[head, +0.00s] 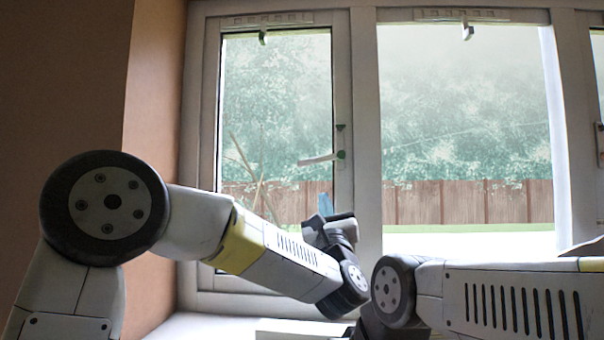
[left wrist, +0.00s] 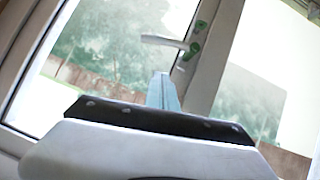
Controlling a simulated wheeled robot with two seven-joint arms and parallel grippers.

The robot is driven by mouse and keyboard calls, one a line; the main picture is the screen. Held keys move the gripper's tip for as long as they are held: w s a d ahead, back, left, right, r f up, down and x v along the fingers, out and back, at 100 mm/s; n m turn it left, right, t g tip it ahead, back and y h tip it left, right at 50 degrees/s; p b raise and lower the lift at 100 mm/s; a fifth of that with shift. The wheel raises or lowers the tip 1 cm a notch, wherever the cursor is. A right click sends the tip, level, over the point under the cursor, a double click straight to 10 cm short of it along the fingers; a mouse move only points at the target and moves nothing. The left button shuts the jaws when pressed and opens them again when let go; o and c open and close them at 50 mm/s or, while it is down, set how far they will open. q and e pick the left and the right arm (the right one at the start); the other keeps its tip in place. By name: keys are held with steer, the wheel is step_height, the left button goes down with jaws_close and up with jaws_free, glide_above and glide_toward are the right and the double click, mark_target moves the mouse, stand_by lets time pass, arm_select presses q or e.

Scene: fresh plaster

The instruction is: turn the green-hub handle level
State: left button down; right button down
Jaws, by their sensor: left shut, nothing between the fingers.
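The green-hub handle (head: 320,158) is on the right stile of the left window sash. Its pale lever points left from the green hub and lies close to level, with the free end slightly lower. In the left wrist view the handle (left wrist: 165,41) shows beyond the fingertips, its green hub at the lever's right end. My left gripper (head: 326,204) is below the handle and apart from it. Its light blue fingers (left wrist: 164,92) are shut and empty, pointing up toward the handle. My right gripper is not in view; only part of the right arm shows at lower right.
White window frames (head: 365,120) surround the glass panes. A second handle (head: 600,140) shows at the right edge. A brown wall (head: 150,110) stands at left. A white sill (head: 190,328) runs below. The space between my left fingers and the handle looks clear.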

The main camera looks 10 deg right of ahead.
mark_target(316, 162)
arm_select(q)
steer(key=w+r, duration=0.6)
steer(key=r, duration=0.1)
steer(key=shift+w+d+r, duration=0.2)
steer(key=shift+w+r, duration=0.15)
steer(key=m+h, duration=0.1)
steer(key=r+m+h, duration=0.1)
steer(key=m, duration=0.1)
steer(key=a+m+h, duration=0.1)
steer(key=m, duration=0.1)
steer(key=shift+w+r+g+h, duration=0.15)
steer(key=shift+r+g+h, duration=0.15)
steer(key=shift+h, duration=0.1)
steer(key=shift+f, duration=0.1)
